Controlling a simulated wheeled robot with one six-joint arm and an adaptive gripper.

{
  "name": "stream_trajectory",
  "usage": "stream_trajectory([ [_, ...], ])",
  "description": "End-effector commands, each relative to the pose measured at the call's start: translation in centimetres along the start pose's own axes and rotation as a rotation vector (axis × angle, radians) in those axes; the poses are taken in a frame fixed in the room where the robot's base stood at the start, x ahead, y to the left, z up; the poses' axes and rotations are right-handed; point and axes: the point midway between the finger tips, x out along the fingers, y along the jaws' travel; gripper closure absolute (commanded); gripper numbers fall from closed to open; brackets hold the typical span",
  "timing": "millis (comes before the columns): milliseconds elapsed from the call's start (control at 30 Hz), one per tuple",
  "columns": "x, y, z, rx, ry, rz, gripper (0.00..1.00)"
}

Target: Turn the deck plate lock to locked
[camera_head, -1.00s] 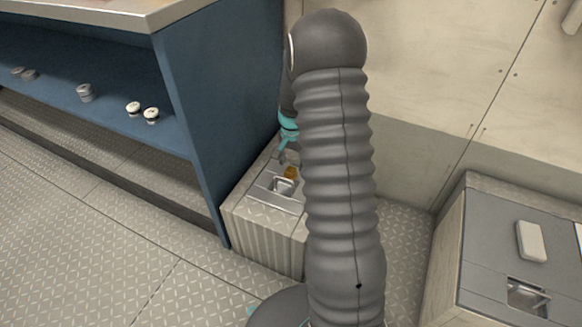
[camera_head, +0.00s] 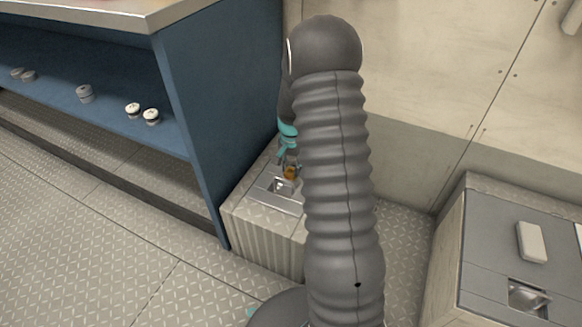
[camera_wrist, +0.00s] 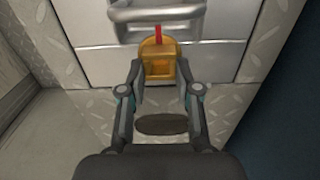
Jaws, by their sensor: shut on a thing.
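The deck plate lock is an orange-yellow knob (camera_wrist: 157,68) on a grey metal plate, in the upper middle of the wrist view. It also shows small in the head view (camera_head: 290,173), partly hidden by my arm. A red mark (camera_wrist: 158,33) stands just beyond the knob, in line with its middle. My gripper (camera_wrist: 158,72) is shut on the knob, one finger on each side. In the head view my gripper (camera_head: 287,157) shows as teal and grey parts above the low box. I cannot read the lock's state from any label.
A metal pull handle (camera_wrist: 157,12) stands right beyond the lock. The low ribbed box (camera_head: 262,240) sits between the blue shelf unit (camera_head: 205,120) and the pale wall. Another box with a recessed latch (camera_head: 527,297) is at right. Several small caps (camera_head: 85,93) lie on the shelf.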

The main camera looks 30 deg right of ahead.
Motion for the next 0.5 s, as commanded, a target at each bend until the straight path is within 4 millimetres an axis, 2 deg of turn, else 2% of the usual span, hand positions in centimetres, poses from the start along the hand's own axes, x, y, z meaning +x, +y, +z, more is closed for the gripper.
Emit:
stream_trajectory([
  [267,0.05,0.29,-0.03,0.099,-0.003,0.002,1.00],
  [500,0.06,0.59,-0.06,0.293,-0.002,0.003,1.00],
])
